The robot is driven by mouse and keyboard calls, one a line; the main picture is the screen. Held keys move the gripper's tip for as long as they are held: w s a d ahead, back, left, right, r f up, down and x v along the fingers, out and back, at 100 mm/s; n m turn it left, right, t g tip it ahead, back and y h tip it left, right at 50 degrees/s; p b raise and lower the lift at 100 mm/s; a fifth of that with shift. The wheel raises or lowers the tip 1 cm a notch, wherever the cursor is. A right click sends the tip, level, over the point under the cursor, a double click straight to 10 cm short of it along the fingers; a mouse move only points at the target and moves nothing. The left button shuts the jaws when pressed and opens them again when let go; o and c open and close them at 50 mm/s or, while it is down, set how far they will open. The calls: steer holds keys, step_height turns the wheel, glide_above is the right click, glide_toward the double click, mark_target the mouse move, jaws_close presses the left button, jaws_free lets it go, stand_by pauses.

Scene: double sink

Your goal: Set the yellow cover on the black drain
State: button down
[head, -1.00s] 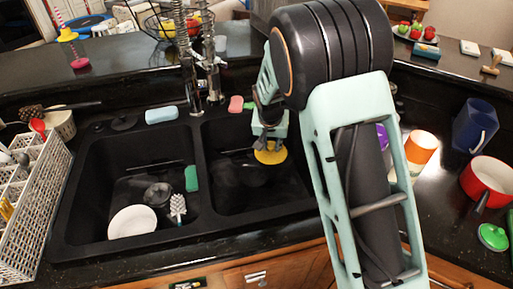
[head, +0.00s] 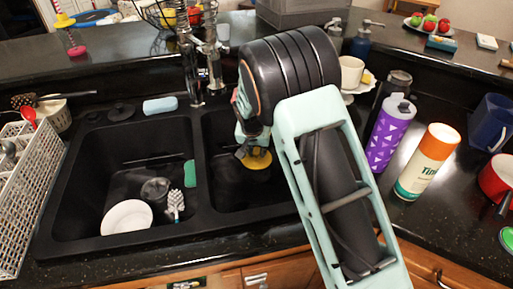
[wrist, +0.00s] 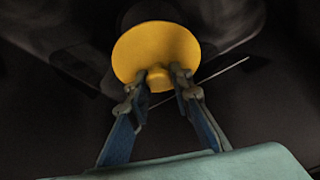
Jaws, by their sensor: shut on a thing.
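The yellow cover (head: 257,161) is a round disc with a small knob, held over the right sink basin. In the wrist view the cover (wrist: 150,45) faces me and my gripper (wrist: 161,80) is shut on its knob. My gripper also shows in the head view (head: 250,148), partly hidden by my arm. A dark round shape (wrist: 142,14) shows behind the cover in the wrist view and seems to be the black drain. It is mostly hidden by the cover, and I cannot tell the gap between them.
The left basin (head: 105,160) holds a white plate (head: 127,216), a brush (head: 175,203) and a green sponge (head: 190,173). The faucet (head: 190,60) stands behind the basins. Right of my arm stand a purple bottle (head: 389,135) and an orange-topped bottle (head: 428,160).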

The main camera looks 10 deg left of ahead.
mark_target(256, 159)
steer(key=shift+f+b, duration=1.65)
steer(key=shift+f, duration=1.2)
steer(key=shift+f, duration=0.15)
steer(key=shift+f+b, duration=0.45)
steer(key=shift+b, duration=0.15)
steer(key=c, duration=1.7)
jaws_free()
steer(key=shift+o, duration=0.2)
steer(key=shift+r, duration=0.1)
steer(key=v, duration=1.2)
